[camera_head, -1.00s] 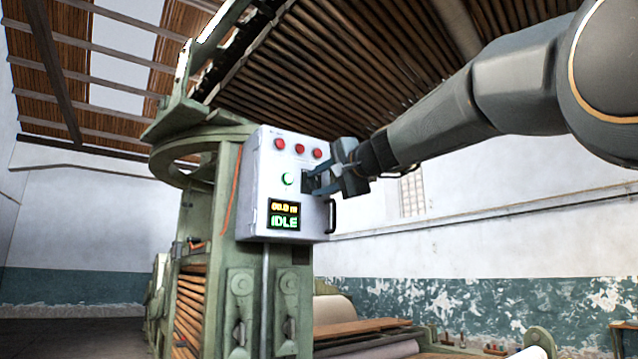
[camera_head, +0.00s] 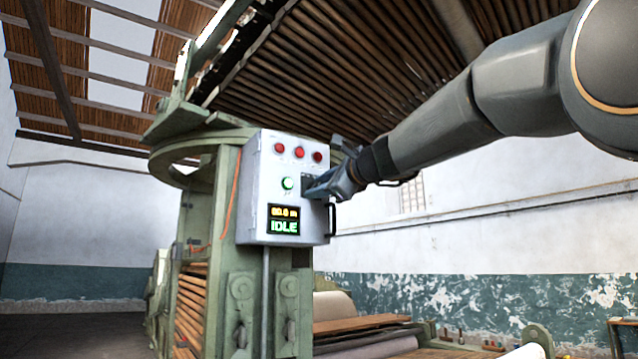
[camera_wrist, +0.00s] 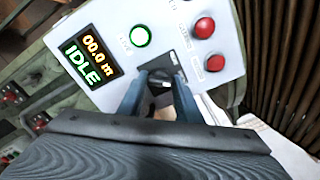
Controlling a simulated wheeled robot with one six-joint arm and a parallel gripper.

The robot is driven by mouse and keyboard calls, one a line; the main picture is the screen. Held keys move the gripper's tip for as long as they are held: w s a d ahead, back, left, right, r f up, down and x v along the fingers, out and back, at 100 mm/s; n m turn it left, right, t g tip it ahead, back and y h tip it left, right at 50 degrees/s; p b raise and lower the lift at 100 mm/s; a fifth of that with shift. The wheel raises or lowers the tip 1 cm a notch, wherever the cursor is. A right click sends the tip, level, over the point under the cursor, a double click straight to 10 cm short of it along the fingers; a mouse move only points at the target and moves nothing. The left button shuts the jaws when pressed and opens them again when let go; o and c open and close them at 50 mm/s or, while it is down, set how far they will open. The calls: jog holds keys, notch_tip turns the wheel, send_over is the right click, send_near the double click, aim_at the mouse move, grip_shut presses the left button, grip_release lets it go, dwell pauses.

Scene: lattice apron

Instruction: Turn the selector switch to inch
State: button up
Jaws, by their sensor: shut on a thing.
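The control box (camera_head: 258,200) is a pale metal panel on the green machine. It has a dark selector plate (camera_wrist: 178,62) on its face, beside the lit green button (camera_wrist: 140,36). My gripper (camera_head: 312,188) is at this plate with its fingers closed on the selector switch. The wrist view shows both blue-grey fingers (camera_wrist: 162,80) reaching the plate. The switch knob is mostly hidden between them, so I cannot tell which position it points to. The display (camera_head: 284,219) reads "00.0 m" and "IDLE".
Several red buttons (camera_head: 299,152) sit along the top of the box, close to my gripper. A dark handle (camera_head: 331,219) stands out from its right side. Slatted machine parts (camera_head: 345,70) hang above my arm. Open room lies to the right of the box.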

jog(key=shift+m+p, duration=0.3)
jog(key=shift+m, duration=0.7)
jog(key=shift+f, duration=0.1)
jog(key=o, duration=1)
jog(key=shift+o, duration=0.2)
jog(key=b+v, duration=0.3)
jog(key=v, duration=0.4)
jog(key=shift+s+d, duration=0.25)
jog(key=shift+s, duration=0.1)
